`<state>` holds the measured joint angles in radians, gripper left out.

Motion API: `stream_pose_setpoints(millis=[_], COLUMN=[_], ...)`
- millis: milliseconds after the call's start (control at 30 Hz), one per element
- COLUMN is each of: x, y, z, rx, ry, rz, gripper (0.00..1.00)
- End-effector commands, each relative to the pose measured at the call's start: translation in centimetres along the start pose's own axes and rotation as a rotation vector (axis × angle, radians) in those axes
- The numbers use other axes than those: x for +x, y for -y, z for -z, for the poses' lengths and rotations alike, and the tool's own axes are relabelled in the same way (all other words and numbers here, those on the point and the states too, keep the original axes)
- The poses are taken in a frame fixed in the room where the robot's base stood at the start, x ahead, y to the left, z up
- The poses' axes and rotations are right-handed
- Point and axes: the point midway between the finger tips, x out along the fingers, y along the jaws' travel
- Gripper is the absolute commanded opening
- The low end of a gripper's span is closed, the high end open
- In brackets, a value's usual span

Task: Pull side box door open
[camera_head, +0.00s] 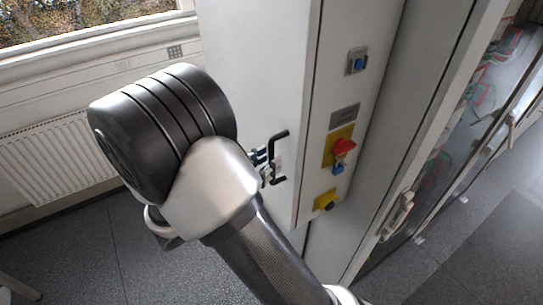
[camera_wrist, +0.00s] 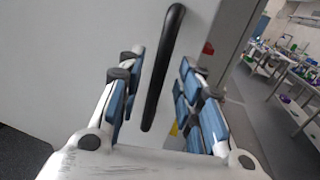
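The side box door (camera_head: 255,70) is a pale grey panel with a black bar handle (camera_head: 281,157) near its lower right edge. It looks shut. In the wrist view the handle (camera_wrist: 163,70) stands upright, tilted slightly, between the two blue-padded fingers. My gripper (camera_head: 265,163) is beside the handle in the head view, partly hidden behind my arm. In the wrist view my gripper (camera_wrist: 160,66) is open, with a gap on both sides of the handle. I cannot tell how deep the handle sits between the fingers.
The cabinet front beside the door carries a red emergency knob on a yellow plate (camera_head: 340,147), a blue switch (camera_head: 357,62) and a lower yellow switch (camera_head: 326,201). A radiator (camera_head: 60,155) stands at the left wall. Grey floor (camera_head: 75,255) is clear at lower left.

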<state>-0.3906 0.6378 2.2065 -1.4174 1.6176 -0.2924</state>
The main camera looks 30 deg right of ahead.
Motion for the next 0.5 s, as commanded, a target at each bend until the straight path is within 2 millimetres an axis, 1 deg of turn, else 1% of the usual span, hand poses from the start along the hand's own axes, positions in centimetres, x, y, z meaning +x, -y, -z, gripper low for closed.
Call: stream_pose_setpoints(millis=[33, 200, 500], x=[0.8, 2.3, 2.6], y=[0.1, 0.0, 0.0], z=[-0.1, 0.0, 0.0], rx=[-0.001, 0.0, 0.0], ry=[0.0, 0.0, 0.0], rz=[0.004, 0.001, -0.001], gripper=[0.33, 0.33, 0.33])
